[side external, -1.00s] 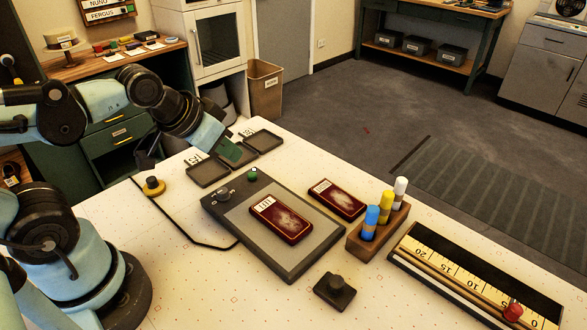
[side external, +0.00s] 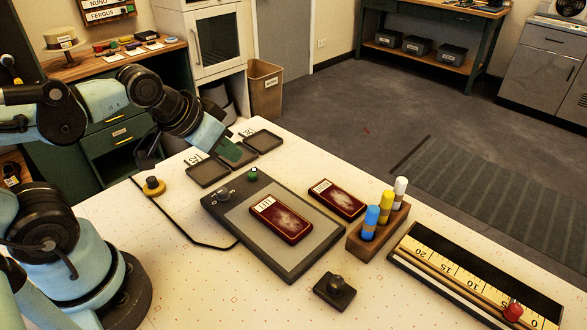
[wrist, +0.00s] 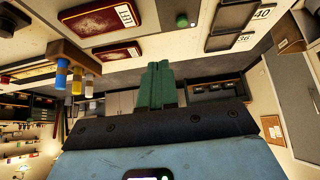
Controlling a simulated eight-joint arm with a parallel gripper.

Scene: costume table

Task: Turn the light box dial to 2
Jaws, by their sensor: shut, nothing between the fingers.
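The light box (side external: 284,256) is a dark, flat panel with a grey top, lying on the white table. A dark round dial (side external: 223,195) sits at its left corner; its number setting is too small to read. A green knob (side external: 253,173) stands at the box's far corner and also shows in the wrist view (wrist: 182,20). A dark red case (side external: 282,217) with a white label lies on the box. My gripper (side external: 240,157) has green fingers, is shut and empty, and is above the table beyond the box, near the dark trays. Its fingers touch each other in the wrist view (wrist: 160,80).
A second red case (side external: 337,198) and a wooden block (side external: 380,238) with blue, yellow and white pegs are right of the box. A black knob unit (side external: 334,290) is in front. A yellow-based knob (side external: 154,187) and dark trays (side external: 208,173) are left and behind. A ruler board (side external: 470,285) lies right.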

